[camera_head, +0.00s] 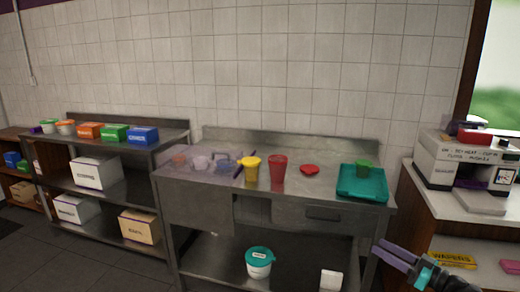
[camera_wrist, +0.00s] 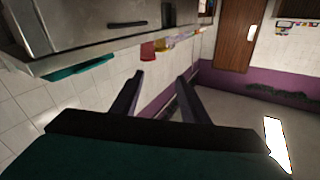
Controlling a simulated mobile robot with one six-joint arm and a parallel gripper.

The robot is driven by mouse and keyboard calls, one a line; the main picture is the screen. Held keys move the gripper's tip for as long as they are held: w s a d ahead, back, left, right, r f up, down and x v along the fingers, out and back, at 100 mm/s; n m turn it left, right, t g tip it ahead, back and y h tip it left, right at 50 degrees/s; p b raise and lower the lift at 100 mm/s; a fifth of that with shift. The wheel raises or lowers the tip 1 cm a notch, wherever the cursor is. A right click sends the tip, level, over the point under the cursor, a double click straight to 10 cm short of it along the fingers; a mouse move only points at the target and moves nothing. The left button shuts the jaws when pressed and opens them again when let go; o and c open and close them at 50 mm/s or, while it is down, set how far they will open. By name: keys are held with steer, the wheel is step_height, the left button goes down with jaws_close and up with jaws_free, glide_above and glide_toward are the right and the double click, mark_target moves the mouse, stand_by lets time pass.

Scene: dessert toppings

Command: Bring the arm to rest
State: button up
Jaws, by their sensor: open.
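My gripper (camera_head: 396,256) is at the lower right of the head view, in front of the right end of the steel table (camera_head: 222,209). Its two dark purple fingers point left and up, apart, with nothing between them. In the wrist view my gripper (camera_wrist: 160,92) is also open and empty. That view is tilted, with the table (camera_wrist: 75,38) at the upper left. The gripper touches nothing that I can see.
The table bears a yellow cup (camera_head: 250,170), a red cup (camera_head: 278,170), a red lid (camera_head: 309,170) and a teal tray (camera_head: 350,190) with a green cup (camera_head: 364,168). A white counter (camera_head: 445,207) with a machine (camera_head: 455,160) stands right. Shelves (camera_head: 150,150) stand left.

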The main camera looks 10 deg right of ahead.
steer(key=w+a+f+m+t+h, duration=0.1)
steer(key=w+a+f+m, duration=0.1)
steer(key=w+a+f, duration=0.3)
steer(key=w+a+f+m+h+p, duration=0.1)
steer(key=w+a+f, duration=0.2)
steer(key=a, duration=0.5)
steer(key=w+a+f+m+t, duration=0.1)
steer(key=w+a+f+m, duration=0.1)
steer(key=w+a+f, duration=0.3)
steer(key=s+a+f+m+g+h, duration=0.1)
steer(key=a+f+h, duration=0.15)
steer(key=f, duration=0.25)
steer(key=a+f+m+g+h+p, duration=0.1)
steer(key=a+f+m+h, duration=0.15)
steer(key=f, duration=0.35)
steer(key=s+a+f+m+g+h, duration=0.1)
steer(key=a+f+h, duration=0.15)
steer(key=f, duration=0.25)
steer(key=s+a+f+g+h, duration=0.25)
steer(key=s+f+g, duration=0.65)
steer(key=s+f, duration=1)
steer(key=s+a+n+g, duration=0.1)
steer(key=s+g, duration=0.4)
steer(key=s, duration=0.6)
steer(key=s+a+n+g+y, duration=0.1)
steer(key=s+n+g, duration=0.2)
steer(key=s, duration=0.8)
steer(key=g, duration=0.2)
steer(key=shift+s+a+f+g+p, duration=0.3)
steer(key=shift+f, duration=0.1)
